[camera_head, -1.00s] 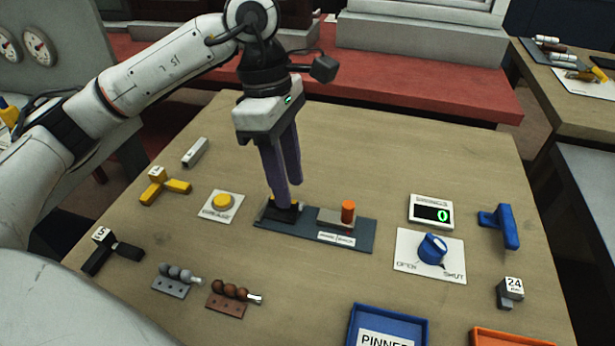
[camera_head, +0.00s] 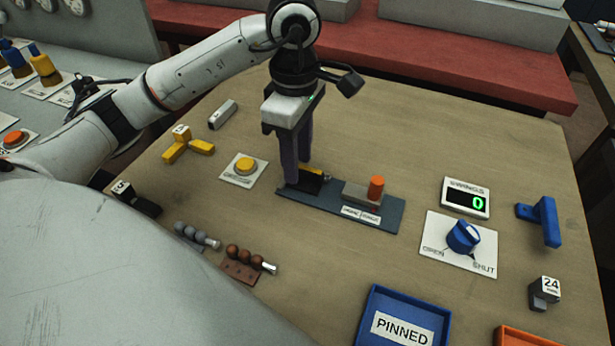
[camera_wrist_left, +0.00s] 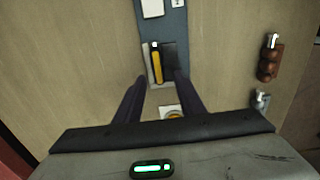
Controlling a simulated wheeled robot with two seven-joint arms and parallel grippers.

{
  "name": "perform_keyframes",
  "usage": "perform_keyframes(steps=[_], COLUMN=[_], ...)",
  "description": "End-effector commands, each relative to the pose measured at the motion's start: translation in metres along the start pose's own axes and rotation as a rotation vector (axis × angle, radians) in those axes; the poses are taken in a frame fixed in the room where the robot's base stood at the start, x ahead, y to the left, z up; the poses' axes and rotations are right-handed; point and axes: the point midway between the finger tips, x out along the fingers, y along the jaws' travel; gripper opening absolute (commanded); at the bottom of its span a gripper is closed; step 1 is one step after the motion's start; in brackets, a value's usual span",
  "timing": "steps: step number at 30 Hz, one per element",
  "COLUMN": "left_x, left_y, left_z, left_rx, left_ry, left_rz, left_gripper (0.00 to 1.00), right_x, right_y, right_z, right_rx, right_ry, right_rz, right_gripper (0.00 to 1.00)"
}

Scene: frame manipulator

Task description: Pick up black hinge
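The black hinge (camera_head: 309,184) lies on the left end of a dark blue-grey board (camera_head: 335,216). A yellow barrel runs along it. In the left wrist view the hinge (camera_wrist_left: 168,64) lies just ahead of my left gripper's fingertips, on a pale patch of the board. My left gripper (camera_head: 300,170) points down over that end of the board. Its two dark purple fingers are apart in the left wrist view (camera_wrist_left: 160,80), with nothing held between them. In the head view one finger hides part of the hinge. I cannot tell whether a finger touches it. My right gripper is not in view.
A grey block with an orange cylinder (camera_head: 376,188) shares the board. A yellow button (camera_head: 245,166) is left, a blue knob (camera_head: 463,236) right. A blue PINNED tray (camera_head: 360,318) is in front. Brown (camera_head: 241,270) and grey hinges lie front left. Behind the board is clear.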

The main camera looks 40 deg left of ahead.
Motion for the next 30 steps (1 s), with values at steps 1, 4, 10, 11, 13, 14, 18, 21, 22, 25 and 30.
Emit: perform_keyframes(steps=[1,4,10,11,13,14,18,21,22,25,30], left_x=[0.003,0.003,0.003,0.003,0.003,0.003,0.002,0.002,0.002,-0.001,-0.019], left_y=[0.000,0.000,0.000,0.000,0.000,0.000,0.000,0.000,0.000,0.001,0.001], left_z=[0.000,0.000,0.000,0.000,0.000,0.000,0.000,0.000,0.000,0.000,0.000], left_rx=[0.000,0.000,0.000,0.000,0.000,0.000,0.000,0.000,0.000,0.000,-0.001], left_ry=[0.000,-0.001,-0.001,-0.001,-0.001,-0.001,-0.001,-0.001,-0.001,-0.002,-0.002], left_rz=[0.001,0.002,0.001,0.001,0.001,0.001,0.001,0.001,0.001,0.002,0.005], left_gripper=[0.36,0.36,0.22,0.17,0.05,0.00,0.00,0.00,0.00,0.00,0.00], right_x=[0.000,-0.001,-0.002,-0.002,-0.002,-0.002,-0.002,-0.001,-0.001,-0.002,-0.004], right_y=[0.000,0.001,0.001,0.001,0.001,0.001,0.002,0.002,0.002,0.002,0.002], right_z=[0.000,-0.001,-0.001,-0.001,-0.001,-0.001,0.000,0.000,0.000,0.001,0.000], right_rx=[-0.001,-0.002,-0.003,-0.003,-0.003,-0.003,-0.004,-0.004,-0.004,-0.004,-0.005], right_ry=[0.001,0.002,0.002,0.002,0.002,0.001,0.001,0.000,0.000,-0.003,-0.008], right_rz=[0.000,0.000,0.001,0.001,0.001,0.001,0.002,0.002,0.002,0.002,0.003], right_gripper=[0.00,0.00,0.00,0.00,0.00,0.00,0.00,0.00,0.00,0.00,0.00])
